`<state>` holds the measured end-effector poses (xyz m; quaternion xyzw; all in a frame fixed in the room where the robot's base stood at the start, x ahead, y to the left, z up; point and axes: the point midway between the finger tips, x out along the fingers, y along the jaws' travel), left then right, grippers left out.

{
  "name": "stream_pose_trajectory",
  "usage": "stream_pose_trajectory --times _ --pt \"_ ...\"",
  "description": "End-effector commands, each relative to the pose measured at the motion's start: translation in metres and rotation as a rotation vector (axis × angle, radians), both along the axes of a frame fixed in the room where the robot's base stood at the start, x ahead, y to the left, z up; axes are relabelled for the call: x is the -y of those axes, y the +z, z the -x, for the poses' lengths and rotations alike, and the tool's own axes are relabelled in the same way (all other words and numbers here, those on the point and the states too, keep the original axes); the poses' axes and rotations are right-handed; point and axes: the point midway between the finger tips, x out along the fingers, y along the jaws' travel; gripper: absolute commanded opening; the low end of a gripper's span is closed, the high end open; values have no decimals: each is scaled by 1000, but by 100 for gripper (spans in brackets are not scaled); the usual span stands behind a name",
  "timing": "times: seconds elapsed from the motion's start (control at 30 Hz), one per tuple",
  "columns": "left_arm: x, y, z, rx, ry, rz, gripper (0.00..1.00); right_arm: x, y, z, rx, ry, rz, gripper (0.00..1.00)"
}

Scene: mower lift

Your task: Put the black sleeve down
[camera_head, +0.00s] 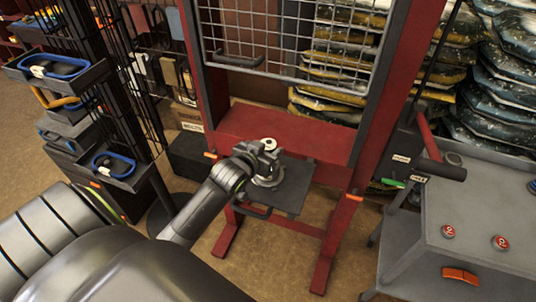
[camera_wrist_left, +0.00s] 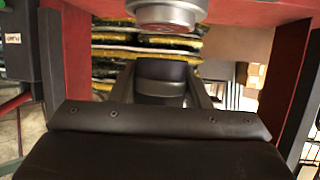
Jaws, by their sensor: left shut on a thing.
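In the left wrist view, the black sleeve (camera_wrist_left: 160,78) is a dark upright cylinder between my two left fingers (camera_wrist_left: 160,97), which are shut on it. A round grey metal part (camera_wrist_left: 167,13) hangs over it at the top of that view, with a visible gap between them. In the head view, my left gripper (camera_head: 266,160) is in front of the red frame, over a dark plate (camera_head: 294,190). I cannot make out the sleeve clearly in the head view. My right gripper is not in view.
The red frame (camera_head: 370,115) has a wire mesh panel (camera_head: 290,35) and posts on both sides. A grey cart (camera_head: 465,215) with two red buttons stands at the right. A dark rack (camera_head: 110,165) with trays stands at the left. Stacked bags (camera_head: 335,65) lie behind.

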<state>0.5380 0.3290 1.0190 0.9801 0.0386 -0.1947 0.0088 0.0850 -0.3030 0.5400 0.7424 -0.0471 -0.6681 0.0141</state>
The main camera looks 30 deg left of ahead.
Motion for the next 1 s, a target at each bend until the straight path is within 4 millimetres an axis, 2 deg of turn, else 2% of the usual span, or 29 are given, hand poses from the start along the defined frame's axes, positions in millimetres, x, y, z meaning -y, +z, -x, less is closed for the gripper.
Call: stream_pose_trajectory --times 0.2,0.53,0.57,0.6,0.73,1.0 --pt "1 -23 0 2 -1 1 3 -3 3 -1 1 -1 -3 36" --pt "1 -26 0 3 -1 1 3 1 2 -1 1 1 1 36" --pt "0 -28 0 -1 -1 1 44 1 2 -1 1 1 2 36" --pt "0 -27 0 -1 -1 1 49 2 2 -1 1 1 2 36" --pt "0 -27 0 -1 -1 1 65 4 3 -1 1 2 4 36" --pt "0 -26 0 -1 -1 1 65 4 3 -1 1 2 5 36"
